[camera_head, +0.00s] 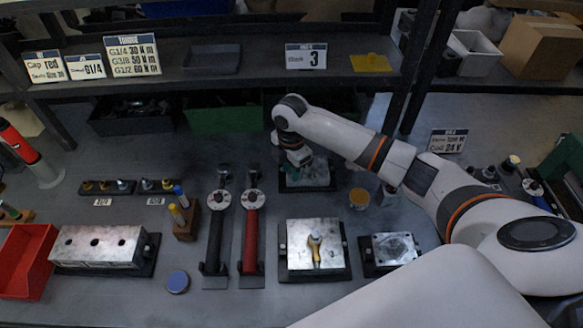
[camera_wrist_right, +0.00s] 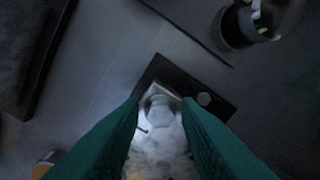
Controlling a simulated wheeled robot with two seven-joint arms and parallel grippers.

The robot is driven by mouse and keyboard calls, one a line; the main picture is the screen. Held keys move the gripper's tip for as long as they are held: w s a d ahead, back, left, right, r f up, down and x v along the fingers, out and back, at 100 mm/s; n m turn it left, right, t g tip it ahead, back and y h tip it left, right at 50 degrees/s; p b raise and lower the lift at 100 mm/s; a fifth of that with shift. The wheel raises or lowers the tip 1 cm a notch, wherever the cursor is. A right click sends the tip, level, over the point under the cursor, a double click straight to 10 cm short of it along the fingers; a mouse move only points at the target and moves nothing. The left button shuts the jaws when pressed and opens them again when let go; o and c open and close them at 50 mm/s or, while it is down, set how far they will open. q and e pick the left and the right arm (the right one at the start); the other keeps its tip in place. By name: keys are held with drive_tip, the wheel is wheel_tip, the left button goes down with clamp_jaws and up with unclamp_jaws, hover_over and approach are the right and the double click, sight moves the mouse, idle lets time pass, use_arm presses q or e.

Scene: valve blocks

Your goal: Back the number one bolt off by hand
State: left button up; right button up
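My right gripper (camera_head: 303,168) points down over a small block on a black plate (camera_head: 290,187) at the back middle of the bench. In the right wrist view, the green fingers of my right gripper (camera_wrist_right: 161,104) stand apart. A pale metal bolt head (camera_wrist_right: 160,108) shows between and beyond the fingertips. I see no clear contact with it. Below it lies a mottled grey block (camera_wrist_right: 158,148) on a black plate (camera_wrist_right: 165,72). I cannot read a number on the bolt. My left gripper is not in view.
Black (camera_head: 216,240) and red (camera_head: 251,235) wrenches stand left. A yellow-topped tin (camera_head: 359,198) is close on the right. A shelf (camera_head: 260,75) runs behind.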

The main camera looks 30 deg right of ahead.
drive_tip(key=shift+m, duration=1)
drive_tip(key=shift+p, duration=0.55)
